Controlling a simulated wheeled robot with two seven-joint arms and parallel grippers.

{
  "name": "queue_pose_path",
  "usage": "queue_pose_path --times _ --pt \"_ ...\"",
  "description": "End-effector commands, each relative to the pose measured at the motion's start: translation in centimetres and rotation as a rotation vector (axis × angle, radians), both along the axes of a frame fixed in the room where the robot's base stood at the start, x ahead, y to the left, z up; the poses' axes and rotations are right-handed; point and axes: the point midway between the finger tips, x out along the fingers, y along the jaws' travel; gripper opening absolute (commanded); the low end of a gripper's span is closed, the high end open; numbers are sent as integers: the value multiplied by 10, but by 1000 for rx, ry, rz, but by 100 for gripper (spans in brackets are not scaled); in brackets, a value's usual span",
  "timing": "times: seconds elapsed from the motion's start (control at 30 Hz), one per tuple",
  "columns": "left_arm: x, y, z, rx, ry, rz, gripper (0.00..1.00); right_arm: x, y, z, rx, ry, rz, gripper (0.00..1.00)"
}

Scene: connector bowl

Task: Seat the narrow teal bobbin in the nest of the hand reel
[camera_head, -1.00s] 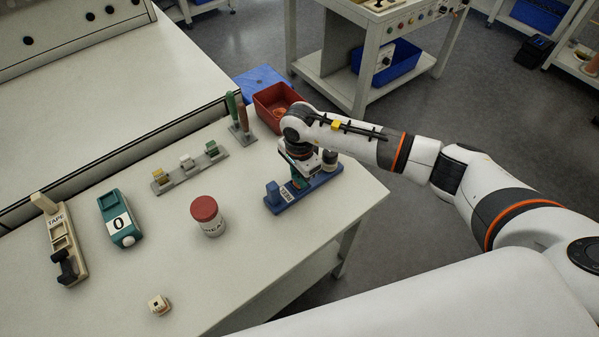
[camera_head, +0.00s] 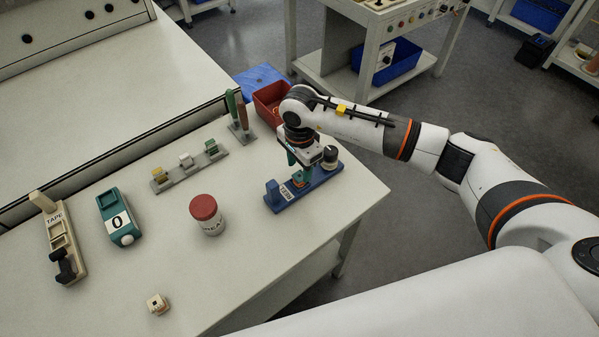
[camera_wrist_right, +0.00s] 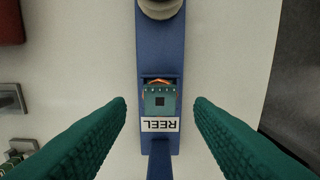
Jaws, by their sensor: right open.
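The blue hand reel (camera_head: 322,178), labelled REEL, lies near the right edge of the table. It also shows in the right wrist view (camera_wrist_right: 160,52). The small teal bobbin (camera_wrist_right: 160,100) sits at the reel's nest, just above the label in that view. A strip of the nest with something orange shows along its far edge; how deep it sits I cannot tell. In the head view the bobbin (camera_head: 300,182) is small and low on the reel. My right gripper (camera_wrist_right: 160,104) is open, its green fingers on either side, apart from the bobbin. My left gripper is out of view.
A red-lidded jar (camera_head: 207,215), a teal box marked 0 (camera_head: 118,217) and a tape holder (camera_head: 60,240) stand left of the reel. A rack (camera_head: 188,168) and a red bin (camera_head: 270,105) are behind. The table's front middle is mostly clear.

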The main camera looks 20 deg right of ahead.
Motion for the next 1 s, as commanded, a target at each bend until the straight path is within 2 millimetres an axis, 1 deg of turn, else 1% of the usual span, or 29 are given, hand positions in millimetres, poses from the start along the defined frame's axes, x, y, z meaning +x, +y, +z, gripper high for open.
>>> queue_pose_path --times 0.03,0.1,0.2,0.3,0.4,0.5,0.6,1.0 --pt "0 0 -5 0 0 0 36 2 0 11 1 -6 1 48" --pt "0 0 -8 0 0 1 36 1 -1 27 0 -6 1 48" --pt "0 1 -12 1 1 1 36 1 0 47 1 -6 0 48" --pt "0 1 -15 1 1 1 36 1 0 64 1 -5 -1 48" --pt "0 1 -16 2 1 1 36 1 0 76 1 -2 0 48" --pt "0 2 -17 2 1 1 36 0 -1 83 -1 -1 -1 48" --pt "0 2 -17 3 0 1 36 0 -1 85 0 0 -1 48" --pt "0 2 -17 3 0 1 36 0 0 85 0 0 -1 48"
